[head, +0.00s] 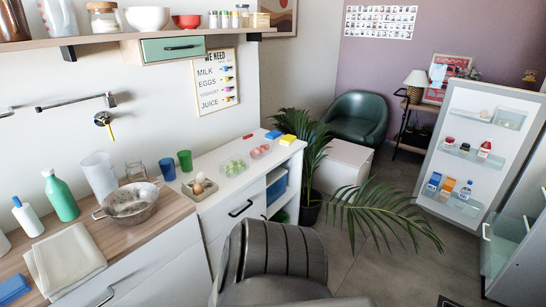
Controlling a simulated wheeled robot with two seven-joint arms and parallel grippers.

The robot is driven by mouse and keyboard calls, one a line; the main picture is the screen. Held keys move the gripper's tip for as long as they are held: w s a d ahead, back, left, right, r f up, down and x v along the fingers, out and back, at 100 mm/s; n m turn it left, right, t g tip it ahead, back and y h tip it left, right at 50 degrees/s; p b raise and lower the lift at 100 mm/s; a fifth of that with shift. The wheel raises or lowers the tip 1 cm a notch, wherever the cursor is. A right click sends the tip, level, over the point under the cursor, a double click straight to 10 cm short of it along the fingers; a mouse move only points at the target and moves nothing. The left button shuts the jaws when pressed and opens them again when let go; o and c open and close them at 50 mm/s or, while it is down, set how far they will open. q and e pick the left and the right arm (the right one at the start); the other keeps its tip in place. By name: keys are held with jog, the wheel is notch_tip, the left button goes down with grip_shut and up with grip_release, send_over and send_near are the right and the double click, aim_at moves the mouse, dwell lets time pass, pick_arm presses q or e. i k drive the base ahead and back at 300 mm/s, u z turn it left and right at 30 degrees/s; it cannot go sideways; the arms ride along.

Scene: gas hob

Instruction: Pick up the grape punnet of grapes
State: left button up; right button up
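A clear punnet of green grapes (233,167) sits on the white counter, right of the wooden worktop. Behind it and to the right is a second clear punnet with pink-red round items (260,151). Neither of my grippers shows in the head view, so their place relative to the grapes cannot be seen.
An egg tray (199,189) and green cup (185,160) stand left of the grapes. Yellow and blue sponges (287,140) lie at the far end. A plant (375,210) and open fridge (475,150) are right. A dark grey ribbed shape, perhaps a chair, fills the bottom middle.

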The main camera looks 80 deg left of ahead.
aim_at(233, 166)
jog(key=u, duration=2.95)
